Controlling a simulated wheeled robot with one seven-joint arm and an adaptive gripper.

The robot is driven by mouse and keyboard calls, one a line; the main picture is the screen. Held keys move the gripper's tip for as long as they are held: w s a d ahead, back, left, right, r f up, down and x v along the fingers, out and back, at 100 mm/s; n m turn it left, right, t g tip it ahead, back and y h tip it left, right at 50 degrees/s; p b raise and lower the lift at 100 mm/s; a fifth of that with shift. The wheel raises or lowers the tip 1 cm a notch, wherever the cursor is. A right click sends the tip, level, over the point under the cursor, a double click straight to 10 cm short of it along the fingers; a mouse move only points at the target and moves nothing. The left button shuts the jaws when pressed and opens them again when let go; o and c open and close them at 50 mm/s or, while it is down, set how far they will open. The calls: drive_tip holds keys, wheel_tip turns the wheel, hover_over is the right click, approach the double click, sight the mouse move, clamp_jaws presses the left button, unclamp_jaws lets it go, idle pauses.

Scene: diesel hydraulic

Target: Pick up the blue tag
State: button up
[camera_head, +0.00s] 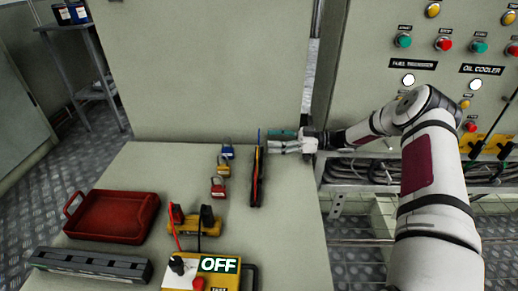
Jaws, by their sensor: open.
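A narrow black holder (253,190) stands on the pale table with thin coloured pieces upright in it. A thin blue edge (259,134) shows at its far end and looks like the blue tag; it is seen almost edge-on. My gripper (271,141) comes in from the right with its fingers pointing left. It is open, and its fingertips are just right of the blue edge. I cannot tell whether they touch it or stand around it.
Blue (228,151), yellow (223,170) and red (218,188) padlocks lie left of the holder. A red tray (112,216), a grey bar (90,265) and yellow devices (195,226) fill the front left. A control panel (440,60) rises behind my arm.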

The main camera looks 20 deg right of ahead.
drive_tip(key=shift+b+x, duration=0.7)
drive_tip(key=shift+x, duration=1.95)
drive_tip(key=c, duration=0.7)
